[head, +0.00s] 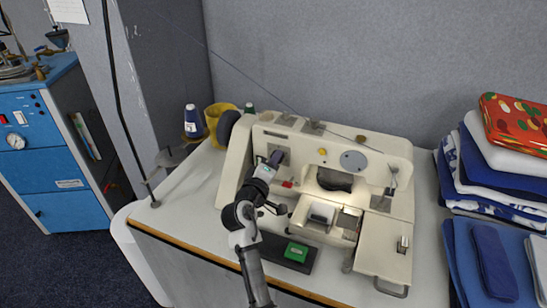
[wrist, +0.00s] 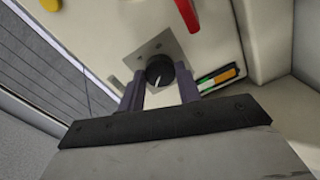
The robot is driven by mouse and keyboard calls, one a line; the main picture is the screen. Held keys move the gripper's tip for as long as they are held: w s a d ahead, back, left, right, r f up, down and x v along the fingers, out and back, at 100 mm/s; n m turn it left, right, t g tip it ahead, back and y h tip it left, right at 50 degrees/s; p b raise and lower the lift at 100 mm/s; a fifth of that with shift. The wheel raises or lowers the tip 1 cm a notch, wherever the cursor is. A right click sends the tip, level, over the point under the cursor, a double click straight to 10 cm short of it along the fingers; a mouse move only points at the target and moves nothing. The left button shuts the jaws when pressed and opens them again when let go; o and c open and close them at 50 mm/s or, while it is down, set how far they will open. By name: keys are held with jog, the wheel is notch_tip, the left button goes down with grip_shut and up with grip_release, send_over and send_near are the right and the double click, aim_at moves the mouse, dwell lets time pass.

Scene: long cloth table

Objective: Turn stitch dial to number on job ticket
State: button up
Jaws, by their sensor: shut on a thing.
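The cream sewing machine (head: 330,170) stands on the table. Its stitch dial (wrist: 160,71) is a black knob with a white pointer line on a grey square plate (wrist: 139,61) in the wrist view. My gripper (wrist: 160,88) is shut on the dial, one dark finger on each side of it. In the head view my gripper (head: 275,157) reaches the left part of the machine's front and hides the dial. No numbers around the dial can be read. A white sheet (head: 69,11) hangs on the partition at the upper left; its print is too small to read.
A red lever (wrist: 188,14) is near the dial. A green box (head: 297,252) lies on a dark pad in front of the machine. Folded cloths (head: 500,180) are stacked at the right. A blue thread spool (head: 192,121) and a yellow container (head: 214,122) stand behind left.

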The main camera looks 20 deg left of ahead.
jog(key=shift+n+p, duration=1.35)
jog(key=shift+n, duration=0.75)
jog(key=o, duration=1)
jog(key=shift+s, duration=0.1)
jog(key=s+b, duration=0.4)
jog(key=s, duration=0.9)
jog(key=shift+s+a+r, duration=0.15)
jog(key=shift+s+a, duration=0.2)
